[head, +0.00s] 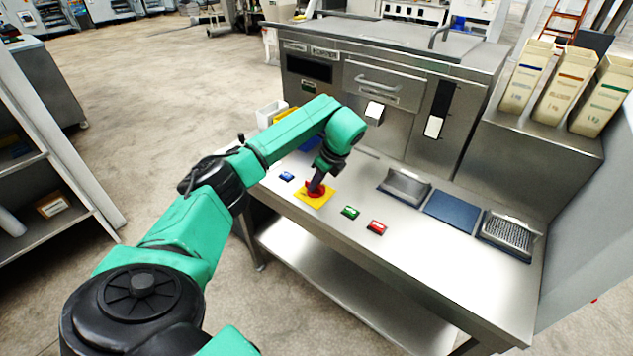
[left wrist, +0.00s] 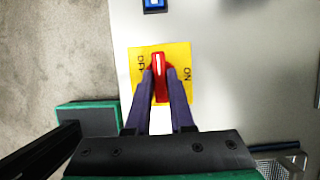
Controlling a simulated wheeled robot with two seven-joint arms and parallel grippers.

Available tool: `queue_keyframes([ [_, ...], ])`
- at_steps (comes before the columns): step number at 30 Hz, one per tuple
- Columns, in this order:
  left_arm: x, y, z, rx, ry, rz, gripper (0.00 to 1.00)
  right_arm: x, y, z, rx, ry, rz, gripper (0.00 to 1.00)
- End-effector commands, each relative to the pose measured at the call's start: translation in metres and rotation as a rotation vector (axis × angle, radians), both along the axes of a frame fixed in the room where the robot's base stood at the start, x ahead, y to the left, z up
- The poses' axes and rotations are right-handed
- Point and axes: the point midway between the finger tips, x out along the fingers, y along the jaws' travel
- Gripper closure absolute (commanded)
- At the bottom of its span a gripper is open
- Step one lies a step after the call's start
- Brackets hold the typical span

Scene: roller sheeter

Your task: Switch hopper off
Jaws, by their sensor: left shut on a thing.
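The hopper switch is a red rotary knob (left wrist: 159,66) with a white line, on a yellow plate (left wrist: 183,58) marked OFF on the left and ON on the right in the left wrist view. The knob's handle runs nearly straight up that view, its white line between the two labels. My left gripper (left wrist: 161,80) is shut on the knob, one dark finger on each side of it. In the head view the left gripper (head: 317,184) comes down onto the plate (head: 315,201) at the table's front edge and partly hides the knob. My right gripper does not show.
A blue button (head: 286,176) lies left of the plate, with a green button (head: 350,212) and a red button (head: 376,227) to its right. Metal trays (head: 404,187) and a dark blue panel (head: 451,210) are farther right on the steel table. A steel machine (head: 400,85) stands behind.

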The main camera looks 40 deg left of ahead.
Motion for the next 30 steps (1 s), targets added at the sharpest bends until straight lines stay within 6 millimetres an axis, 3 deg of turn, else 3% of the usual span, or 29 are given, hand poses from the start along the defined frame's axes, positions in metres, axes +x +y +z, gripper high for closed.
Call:
queue_keyframes([
  [13,0.001,0.001,0.001,0.001,-0.005,0.014,1.00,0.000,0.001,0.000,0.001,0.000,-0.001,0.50],
  [14,0.001,0.001,0.001,0.001,-0.005,0.014,0.75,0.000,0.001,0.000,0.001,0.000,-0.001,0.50],
  [16,0.001,0.001,0.001,0.001,-0.004,0.015,0.49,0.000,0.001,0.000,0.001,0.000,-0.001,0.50],
  [26,0.001,0.000,0.001,0.000,-0.002,0.012,0.49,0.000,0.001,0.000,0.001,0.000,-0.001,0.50],
  [30,0.001,-0.005,0.012,0.000,-0.003,0.012,0.49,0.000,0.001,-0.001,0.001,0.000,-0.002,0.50],
])
